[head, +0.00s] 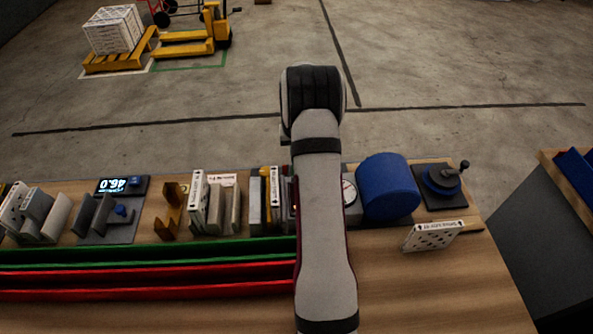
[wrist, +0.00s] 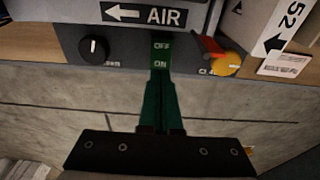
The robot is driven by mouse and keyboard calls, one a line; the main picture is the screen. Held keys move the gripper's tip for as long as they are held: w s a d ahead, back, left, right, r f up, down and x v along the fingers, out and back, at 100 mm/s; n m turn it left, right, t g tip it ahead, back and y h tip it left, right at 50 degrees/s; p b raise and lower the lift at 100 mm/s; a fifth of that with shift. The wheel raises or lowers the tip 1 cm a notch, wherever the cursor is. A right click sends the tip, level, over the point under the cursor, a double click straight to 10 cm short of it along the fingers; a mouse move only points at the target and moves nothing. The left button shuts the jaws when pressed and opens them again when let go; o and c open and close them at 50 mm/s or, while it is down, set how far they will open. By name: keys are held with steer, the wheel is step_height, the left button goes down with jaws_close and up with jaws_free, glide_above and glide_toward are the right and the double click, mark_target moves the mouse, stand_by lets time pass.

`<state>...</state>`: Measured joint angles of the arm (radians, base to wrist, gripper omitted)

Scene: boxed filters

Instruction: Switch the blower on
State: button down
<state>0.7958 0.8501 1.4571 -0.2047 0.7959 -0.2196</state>
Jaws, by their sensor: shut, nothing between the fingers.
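In the wrist view, a green switch plate (wrist: 161,50) marked OFF above and ON below sits on the dark front panel, under a grey housing with a white AIR arrow label (wrist: 144,14). My gripper (wrist: 160,78) is shut and empty, its green fingers together and their tips just below the ON mark. I cannot tell whether they touch the switch, nor which way it is set. In the head view, a blue drum (head: 388,186) stands right of my arm beside a round gauge (head: 348,190); my arm hides the gripper and the switch there.
A black knob (wrist: 93,48) is left of the switch; a yellow knob (wrist: 228,64) with a red lever is right. On the bench (head: 420,290) stand boxed filters, green (head: 150,251) and red (head: 150,272) rails, and a crank fixture (head: 441,184). The bench's right front is clear.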

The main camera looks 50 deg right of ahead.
steer(key=shift+f, duration=0.95)
stand_by(0.8)
steer(key=shift+r, duration=3.55)
steer(key=s+a+r+n+y, duration=0.15)
steer(key=a+r, duration=0.25)
steer(key=a, duration=0.5)
steer(key=s+a+r, duration=0.3)
steer(key=a+r, duration=0.2)
steer(key=a, duration=0.4)
steer(key=s+a+r+n, duration=0.15)
steer(key=a+r, duration=0.25)
steer(key=a, duration=0.6)
steer(key=s+a, duration=0.6)
steer(key=s, duration=0.2)
steer(key=s+a+f+g+y, duration=0.1)
steer(key=s+a, duration=0.4)
steer(key=s, duration=0.3)
steer(key=shift+s+a, duration=0.35)
